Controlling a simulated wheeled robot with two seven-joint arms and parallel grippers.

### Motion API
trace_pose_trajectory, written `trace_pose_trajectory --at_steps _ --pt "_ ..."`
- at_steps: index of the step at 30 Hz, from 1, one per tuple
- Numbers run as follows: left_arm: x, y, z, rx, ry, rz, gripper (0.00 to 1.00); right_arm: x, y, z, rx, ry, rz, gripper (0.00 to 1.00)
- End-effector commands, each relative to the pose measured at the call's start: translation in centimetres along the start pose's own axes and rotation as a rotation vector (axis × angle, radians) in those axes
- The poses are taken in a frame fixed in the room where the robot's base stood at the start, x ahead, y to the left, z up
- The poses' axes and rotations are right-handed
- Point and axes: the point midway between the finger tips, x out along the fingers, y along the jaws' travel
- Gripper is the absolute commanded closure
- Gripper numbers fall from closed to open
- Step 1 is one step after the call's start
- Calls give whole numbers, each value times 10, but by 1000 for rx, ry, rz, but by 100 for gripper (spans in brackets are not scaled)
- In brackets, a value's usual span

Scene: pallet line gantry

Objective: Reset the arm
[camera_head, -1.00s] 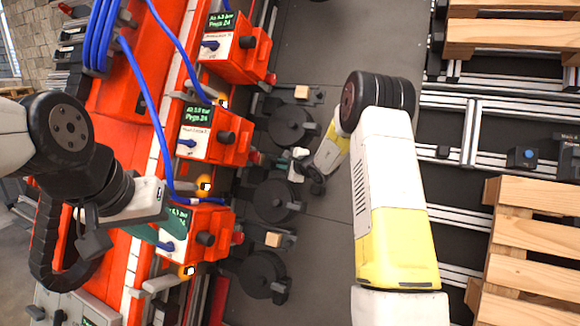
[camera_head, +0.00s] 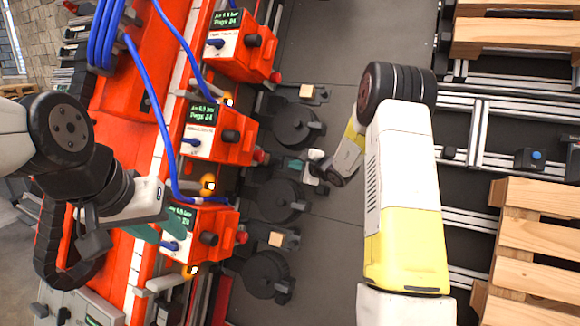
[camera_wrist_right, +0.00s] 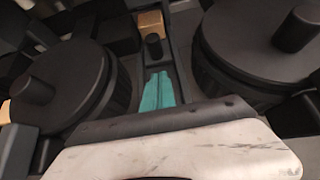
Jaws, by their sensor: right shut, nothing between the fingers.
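My right arm reaches over the dark strip in the head view, and its gripper (camera_head: 292,164) points left between two black round discs. In the right wrist view its teal fingers (camera_wrist_right: 158,92) lie together, with nothing between them. They point at the gap between the discs, where a black peg and a tan block stand beyond the tips. My left gripper (camera_head: 168,239) is beside the lowest red box (camera_head: 212,222) in the head view. Its teal fingers are partly hidden by my wrist, and I cannot tell how far apart they are.
Several red boxes with green displays, such as the middle one (camera_head: 232,135), line the red gantry. Blue hoses (camera_head: 145,90) hang over it. Black discs (camera_head: 290,122) and tan blocks (camera_head: 276,239) stand beside the boxes. Wooden pallets (camera_head: 545,235) lie at right. The dark strip (camera_head: 335,225) has clear room.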

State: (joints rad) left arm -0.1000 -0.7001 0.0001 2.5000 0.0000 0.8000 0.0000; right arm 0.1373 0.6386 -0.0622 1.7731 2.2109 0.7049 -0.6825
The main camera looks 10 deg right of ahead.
Motion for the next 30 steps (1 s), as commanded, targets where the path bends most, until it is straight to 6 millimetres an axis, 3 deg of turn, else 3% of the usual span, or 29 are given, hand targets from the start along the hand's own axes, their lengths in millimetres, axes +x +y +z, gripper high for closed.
trace_pose_trajectory --at_steps 8,11,13,18,21,25,30 --pt "0 0 0 0 0 0 64 -4 -4 8 -18 -14 5 100" --pt "0 0 0 0 0 0 64 -21 -16 39 -81 -71 27 100" --pt "0 0 0 0 0 0 64 -42 -24 75 -159 -137 58 100" --pt "0 0 0 0 0 0 64 -121 -24 168 -414 -308 178 100" --pt "0 0 0 0 0 0 64 -170 -11 205 -567 -379 256 100" --pt "0 0 0 0 0 0 64 -238 15 236 -783 -439 367 100" --pt "0 0 0 0 0 0 64 -327 57 243 -1082 -449 522 100"
